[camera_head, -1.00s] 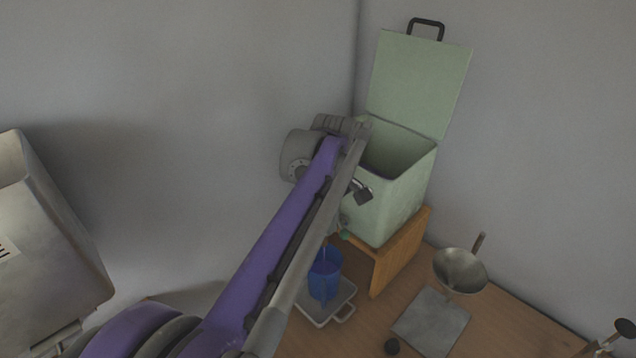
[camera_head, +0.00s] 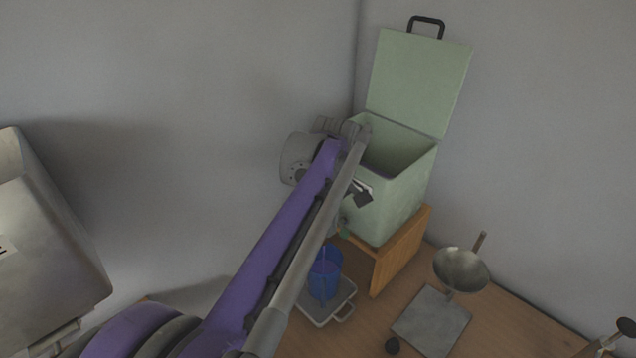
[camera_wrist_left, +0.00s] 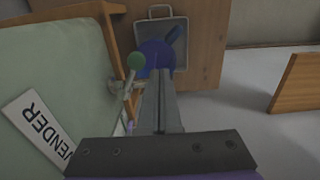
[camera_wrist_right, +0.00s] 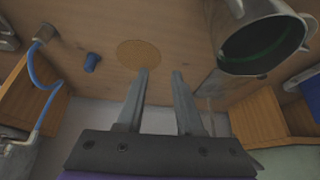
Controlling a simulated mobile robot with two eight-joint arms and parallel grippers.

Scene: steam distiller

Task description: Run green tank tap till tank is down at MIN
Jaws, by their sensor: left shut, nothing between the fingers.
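The pale green tank (camera_head: 391,207) stands on a wooden stand with its lid (camera_head: 420,82) up. My left arm crosses in front of it. My left gripper (camera_wrist_left: 160,74) is shut and empty, its fingertips beside the tap's green knob (camera_wrist_left: 136,61); I cannot tell whether they touch. The blue jug (camera_head: 324,273) stands below the tap on a grey tray (camera_head: 342,312); a faint thin line above the jug may be a stream. The label (camera_wrist_left: 38,130) reads "VENDER". The level marks are hidden. My right gripper (camera_wrist_right: 161,72) is open and empty.
The wooden stand (camera_head: 398,257) rises from the table. A metal funnel (camera_head: 460,270) over a grey plate (camera_head: 431,320) stands to the right. A metal vessel (camera_wrist_right: 268,40), a cork mat (camera_wrist_right: 141,53) and a blue hose (camera_wrist_right: 40,75) lie near my right gripper.

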